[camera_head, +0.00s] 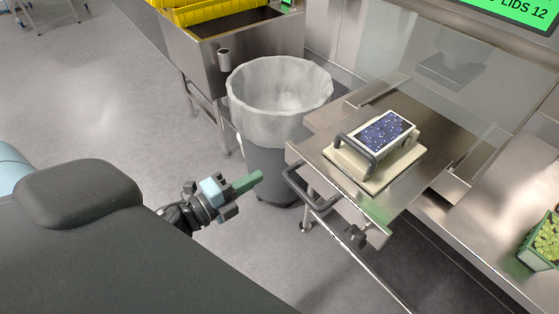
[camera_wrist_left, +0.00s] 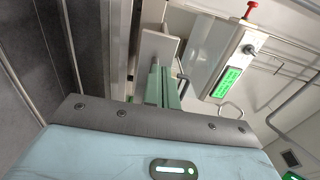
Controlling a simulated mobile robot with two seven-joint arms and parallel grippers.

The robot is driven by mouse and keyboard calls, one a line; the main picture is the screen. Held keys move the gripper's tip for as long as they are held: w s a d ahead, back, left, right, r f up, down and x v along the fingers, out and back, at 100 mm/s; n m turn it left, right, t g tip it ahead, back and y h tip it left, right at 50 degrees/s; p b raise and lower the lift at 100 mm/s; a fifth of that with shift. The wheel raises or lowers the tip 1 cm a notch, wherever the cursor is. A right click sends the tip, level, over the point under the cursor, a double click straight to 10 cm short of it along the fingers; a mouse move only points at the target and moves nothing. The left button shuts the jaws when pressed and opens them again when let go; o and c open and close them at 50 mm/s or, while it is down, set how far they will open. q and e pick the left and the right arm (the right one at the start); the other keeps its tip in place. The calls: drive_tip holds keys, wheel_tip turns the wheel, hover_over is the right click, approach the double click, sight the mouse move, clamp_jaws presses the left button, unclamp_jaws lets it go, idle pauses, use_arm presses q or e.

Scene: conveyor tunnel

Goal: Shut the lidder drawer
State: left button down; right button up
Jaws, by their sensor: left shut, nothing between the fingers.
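The lidder drawer (camera_head: 322,150) is a steel slide that stands out from the lidder in the head view. It has a dark bar handle (camera_head: 303,190) on its left front edge. On it sits a cream plate (camera_head: 345,163) with a grey handle, holding a tray of dark blue, speckled contents (camera_head: 384,130). My left gripper (camera_head: 256,179) has green fingers and is shut and empty. In the picture it is left of the drawer handle, apart from it. The shut fingers also show in the left wrist view (camera_wrist_left: 162,84). My right gripper is not in view.
A grey bin with a clear liner (camera_head: 275,112) stands just behind my left gripper. A steel sink unit with yellow crates (camera_head: 212,12) is farther back. A green tray of leafy contents (camera_head: 543,240) is at the right. Open grey floor lies left.

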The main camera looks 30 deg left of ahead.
sight(291, 158)
use_arm(q)
drive_tip(key=p+x, duration=0.1)
drive_tip(key=x, duration=0.6)
drive_tip(key=shift+w+d, duration=0.25)
drive_tip(key=shift+w, duration=0.3)
